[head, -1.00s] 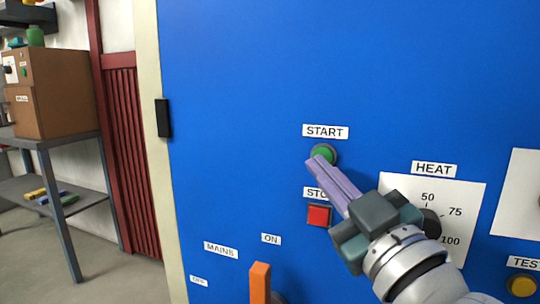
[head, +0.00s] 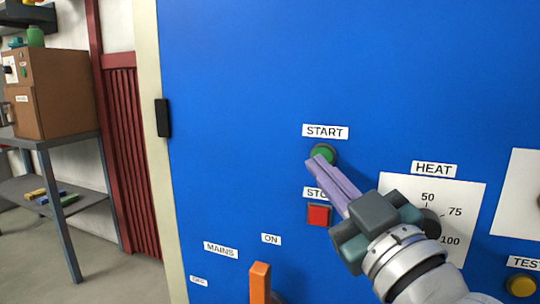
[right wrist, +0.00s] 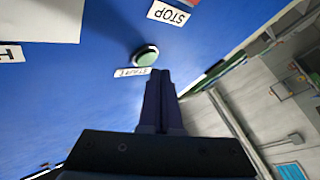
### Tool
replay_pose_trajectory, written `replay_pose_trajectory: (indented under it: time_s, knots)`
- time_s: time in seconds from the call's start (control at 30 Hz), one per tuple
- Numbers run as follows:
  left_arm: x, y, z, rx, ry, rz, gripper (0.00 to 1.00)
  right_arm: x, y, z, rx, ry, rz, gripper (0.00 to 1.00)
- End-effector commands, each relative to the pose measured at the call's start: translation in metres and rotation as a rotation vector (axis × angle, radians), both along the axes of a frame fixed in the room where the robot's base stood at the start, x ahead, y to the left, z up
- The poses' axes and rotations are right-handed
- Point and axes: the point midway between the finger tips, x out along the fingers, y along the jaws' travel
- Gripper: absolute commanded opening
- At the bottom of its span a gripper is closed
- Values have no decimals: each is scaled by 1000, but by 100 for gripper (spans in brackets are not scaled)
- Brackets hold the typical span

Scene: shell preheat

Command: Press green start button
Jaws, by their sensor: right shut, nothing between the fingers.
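The green start button (head: 323,152) sits on the blue panel (head: 250,90) under the START label (head: 325,132). My right gripper (head: 314,164) is shut and empty, its purple fingers pointing up-left with their tips at the lower left edge of the button. In the right wrist view the green button (right wrist: 146,56) shows beyond the fingertips (right wrist: 158,74), with a small gap seen between them in the picture. I cannot tell whether the tips touch the button. My left gripper is not in view.
Below the start button is a red stop button (head: 319,215). A HEAT dial (head: 431,222) is partly hidden behind my right gripper. An orange mains handle (head: 260,283) and a yellow test button (head: 522,285) are lower down. A shelf (head: 60,142) with a brown box stands at left.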

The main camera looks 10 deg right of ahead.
Motion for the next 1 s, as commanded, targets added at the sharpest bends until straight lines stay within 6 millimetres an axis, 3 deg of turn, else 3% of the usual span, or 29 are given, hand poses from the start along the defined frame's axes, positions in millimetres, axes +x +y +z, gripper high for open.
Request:
replay_pose_trajectory:
  time_s: [1.0]
  knots:
    - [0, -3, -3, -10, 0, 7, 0, 9, -6, 0, -1, 0, 0, 0]
